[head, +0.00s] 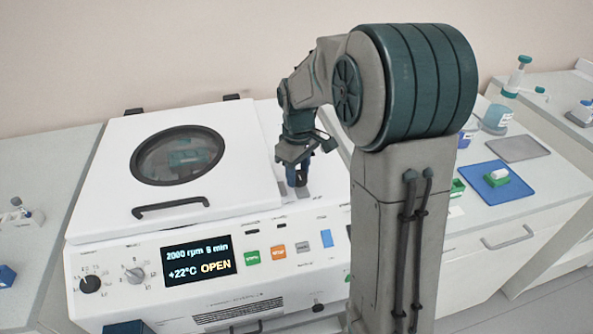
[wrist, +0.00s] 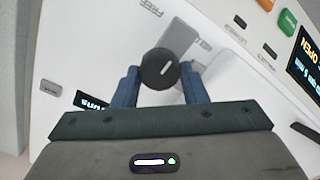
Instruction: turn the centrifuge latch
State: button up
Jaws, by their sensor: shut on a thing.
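The white centrifuge (head: 240,255) stands on the bench, its lid (head: 122,205) with the round window lying down. My gripper (head: 298,181) points down onto the deck to the right of the lid. In the wrist view the latch (wrist: 160,69) is a round black knob with a white line, between the two blue fingers of my gripper (wrist: 160,88). The fingers are shut on it. In the head view the fingers hide the knob.
The black lid handle (head: 172,208) is left of my gripper. Coloured buttons (head: 278,252) and dials (head: 134,273) sit on the front panel. At the right are a blue tray (head: 510,188) holding a green rack and a grey pad (head: 518,149).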

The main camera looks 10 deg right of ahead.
aim_at(298, 174)
jog(key=shift+r, duration=0.1)
dwell(0.4)
jog(key=o, duration=1)
notch_tip(298, 174, up, 14)
jog(key=shift+f, duration=0.1)
jog(key=s+f+m+t, duration=0.1)
jog(key=s+f+m, duration=0.1)
jog(key=s, duration=0.5)
jog(key=s+f+m+t, duration=0.1)
jog(key=s+f+m, duration=0.2)
jog(key=s, duration=0.4)
jog(key=s+f+m+t, duration=0.1)
jog(key=s+f+m, duration=0.1)
jog(key=s, duration=0.5)
jog(key=shift+s+a+f+m, duration=0.15)
jog(key=shift+f+m, duration=0.25)
